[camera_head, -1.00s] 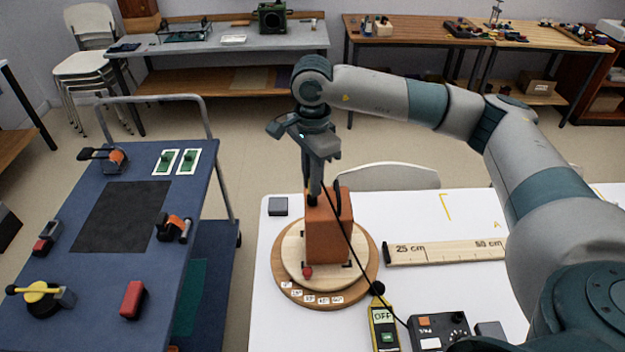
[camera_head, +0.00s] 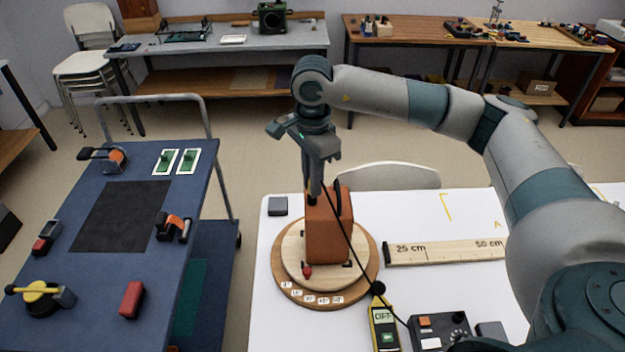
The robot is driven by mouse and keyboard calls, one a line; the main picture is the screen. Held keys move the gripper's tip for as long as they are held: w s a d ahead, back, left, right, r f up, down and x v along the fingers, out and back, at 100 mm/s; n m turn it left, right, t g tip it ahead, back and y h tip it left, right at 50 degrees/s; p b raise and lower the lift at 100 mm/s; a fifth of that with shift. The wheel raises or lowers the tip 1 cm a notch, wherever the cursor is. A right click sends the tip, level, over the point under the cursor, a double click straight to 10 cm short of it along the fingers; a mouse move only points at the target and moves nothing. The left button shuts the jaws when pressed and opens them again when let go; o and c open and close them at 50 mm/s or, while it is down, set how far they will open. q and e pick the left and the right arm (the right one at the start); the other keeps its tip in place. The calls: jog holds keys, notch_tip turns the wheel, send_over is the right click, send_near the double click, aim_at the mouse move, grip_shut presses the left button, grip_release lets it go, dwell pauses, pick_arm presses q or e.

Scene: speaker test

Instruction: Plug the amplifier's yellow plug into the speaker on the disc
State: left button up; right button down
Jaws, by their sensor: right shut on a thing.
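The speaker (camera_head: 327,236), an orange-brown box, stands upright on the round wooden disc (camera_head: 368,268) on the white table. A black cable (camera_head: 362,268) runs from there across the speaker's front to the amplifier (camera_head: 437,331), a dark box at the table's front. I cannot tell whether the plug touches the speaker. My left gripper is out of view.
A yellow meter (camera_head: 384,325) marked OFF stands between disc and amplifier. A wooden ruler (camera_head: 445,250) lies right of the disc, and a small grey block (camera_head: 277,206) lies behind its left side.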

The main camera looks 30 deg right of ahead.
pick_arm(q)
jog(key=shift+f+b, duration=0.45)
pick_arm(e)
jog(key=shift+f, duration=0.4)
jog(key=c, duration=1.6)
grip_release()
jog(key=shift+c, duration=0.2)
jog(key=shift+r, duration=0.15)
